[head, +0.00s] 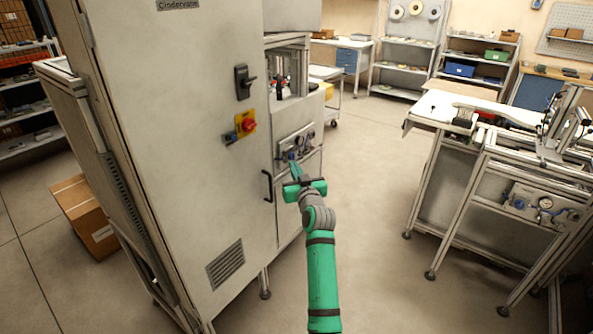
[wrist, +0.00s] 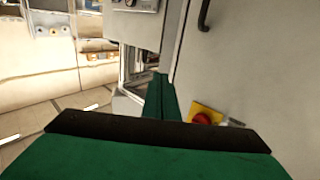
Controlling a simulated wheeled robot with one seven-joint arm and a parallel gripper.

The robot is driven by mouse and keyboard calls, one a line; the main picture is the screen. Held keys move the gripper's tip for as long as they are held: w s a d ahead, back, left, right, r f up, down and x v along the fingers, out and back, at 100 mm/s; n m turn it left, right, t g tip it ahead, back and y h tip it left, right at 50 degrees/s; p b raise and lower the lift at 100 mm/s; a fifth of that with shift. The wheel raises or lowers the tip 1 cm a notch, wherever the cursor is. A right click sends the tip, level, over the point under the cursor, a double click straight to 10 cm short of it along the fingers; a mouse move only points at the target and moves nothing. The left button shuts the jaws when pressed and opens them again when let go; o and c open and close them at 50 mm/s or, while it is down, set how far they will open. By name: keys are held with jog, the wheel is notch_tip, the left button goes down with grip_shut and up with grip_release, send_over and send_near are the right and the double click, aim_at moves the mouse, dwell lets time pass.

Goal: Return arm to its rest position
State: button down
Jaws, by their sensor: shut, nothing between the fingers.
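My green arm reaches up from the bottom of the head view to my gripper (head: 293,161), which is in front of the grey cabinet (head: 175,150). The fingers point at the gauge panel (head: 296,145) on the cabinet's front. I cannot tell whether they touch it. In the wrist view my gripper (wrist: 160,88) has its two green fingers together, with nothing between them. A red knob on a yellow plate (wrist: 203,117) shows just right of the fingers there.
The cabinet has a red rotary switch (head: 249,125), a black latch (head: 243,82) and a black door handle (head: 267,186). A cardboard box (head: 88,215) is on the floor at left. A metal-framed workbench (head: 450,170) stands at right. The floor (head: 375,220) between is clear.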

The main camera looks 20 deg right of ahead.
jog(key=shift+s, duration=0.45)
jog(key=s+a+f+m, duration=0.1)
jog(key=s+a+f, duration=0.45)
jog(key=f, duration=0.35)
jog(key=s+a+f, duration=0.5)
jog(key=a+f, duration=0.2)
jog(key=f, duration=0.2)
jog(key=s+a+f+g, duration=0.1)
jog(key=s+a+f, duration=0.4)
jog(key=s, duration=0.4)
jog(key=s+a+f, duration=0.5)
jog(key=s+a, duration=0.1)
jog(key=s, duration=0.2)
jog(key=s+a+g+y, duration=0.1)
jog(key=s+a, duration=0.2)
jog(key=s, duration=0.8)
jog(key=s+a, duration=0.3)
jog(key=s, duration=0.8)
jog(key=s+a+r+n, duration=0.1)
jog(key=s+r, duration=0.3)
jog(key=s, duration=0.3)
jog(key=s+a+r+n+y, duration=0.1)
jog(key=s+r, duration=0.3)
jog(key=s, duration=0.3)
jog(key=shift+s+a+n+y, duration=0.3)
jog(key=shift+s, duration=0.1)
jog(key=c, duration=2.4)
grip_release()
jog(key=shift+c, duration=0.2)
